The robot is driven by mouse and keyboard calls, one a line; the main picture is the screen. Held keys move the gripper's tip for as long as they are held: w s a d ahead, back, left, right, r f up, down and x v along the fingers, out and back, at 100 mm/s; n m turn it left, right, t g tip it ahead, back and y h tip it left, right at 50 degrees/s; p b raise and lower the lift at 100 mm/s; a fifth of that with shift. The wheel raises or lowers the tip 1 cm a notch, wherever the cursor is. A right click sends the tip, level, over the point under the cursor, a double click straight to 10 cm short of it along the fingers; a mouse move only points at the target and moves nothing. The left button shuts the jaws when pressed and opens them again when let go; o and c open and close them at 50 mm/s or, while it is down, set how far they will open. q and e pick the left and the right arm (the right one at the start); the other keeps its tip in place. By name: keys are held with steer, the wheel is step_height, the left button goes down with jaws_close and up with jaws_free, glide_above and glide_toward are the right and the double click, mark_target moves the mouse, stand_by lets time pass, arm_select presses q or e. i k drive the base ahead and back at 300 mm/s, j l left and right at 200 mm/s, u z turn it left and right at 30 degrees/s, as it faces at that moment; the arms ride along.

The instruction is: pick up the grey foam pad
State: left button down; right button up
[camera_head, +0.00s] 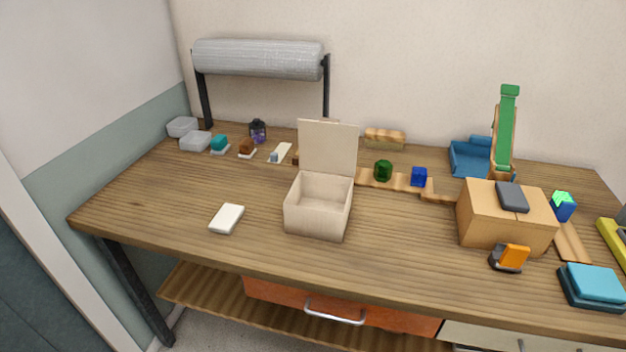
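A dark grey, flat, rounded rectangular pad (511,196) lies on top of the closed cardboard box (484,220) at the right of the table. It looks like the grey foam pad, and nothing covers it. Neither of my grippers shows in the head view.
An open cream box (317,217) with its lid up stands mid-table. A white block (227,218) lies to its left. An orange and dark object (509,257) sits before the cardboard box, teal folded items (592,285) at right. A bubble-wrap roll (259,59) stands behind. The front left is clear.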

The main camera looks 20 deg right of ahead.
mark_target(511, 197)
steer(key=z, duration=1.8)
